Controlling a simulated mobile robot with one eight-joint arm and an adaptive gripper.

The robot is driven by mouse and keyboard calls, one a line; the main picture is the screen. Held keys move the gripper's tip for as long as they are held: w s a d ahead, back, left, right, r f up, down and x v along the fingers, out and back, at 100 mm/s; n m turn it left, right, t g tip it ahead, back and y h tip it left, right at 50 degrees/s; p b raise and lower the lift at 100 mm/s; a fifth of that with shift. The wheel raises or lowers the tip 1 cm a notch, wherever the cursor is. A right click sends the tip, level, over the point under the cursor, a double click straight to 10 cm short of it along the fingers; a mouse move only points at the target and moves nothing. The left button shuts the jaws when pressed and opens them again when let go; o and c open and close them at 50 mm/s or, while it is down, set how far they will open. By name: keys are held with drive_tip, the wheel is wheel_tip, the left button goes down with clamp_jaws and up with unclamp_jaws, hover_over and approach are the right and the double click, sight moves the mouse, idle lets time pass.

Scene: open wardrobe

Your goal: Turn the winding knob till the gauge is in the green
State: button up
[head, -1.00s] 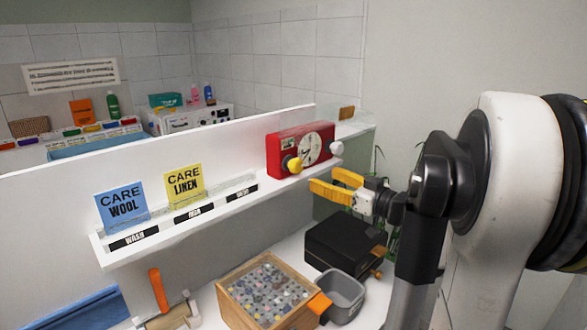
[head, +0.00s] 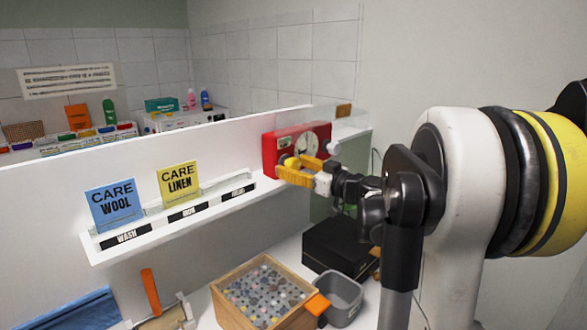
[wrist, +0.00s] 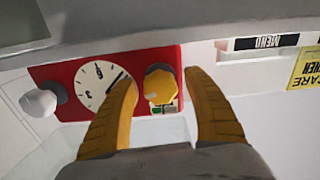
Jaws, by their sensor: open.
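A red box (head: 269,152) with a round white dial sits at the right end of the white shelf. In the wrist view the dial (wrist: 92,78) appears upside down, with a dark needle partly hidden by a finger. A yellow knob (wrist: 159,86) is on the box's front beside the dial, and a white knob (wrist: 40,103) is at its other end; the white knob also shows in the head view (head: 333,148). My gripper (wrist: 160,80) is open, its yellow fingers on either side of the yellow knob. I cannot tell whether they touch it. A small green patch (wrist: 156,111) lies below the yellow knob.
The shelf holds a blue care wool card (head: 113,206) and a yellow care linen card (head: 179,183). Below are a wooden box of small pieces (head: 222,301), a grey bin (head: 343,298) and a black box (head: 330,244). A glass panel stands behind the red box.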

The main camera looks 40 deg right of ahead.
drive_tip(key=c, duration=1.2)
drive_tip(key=shift+m, duration=0.3)
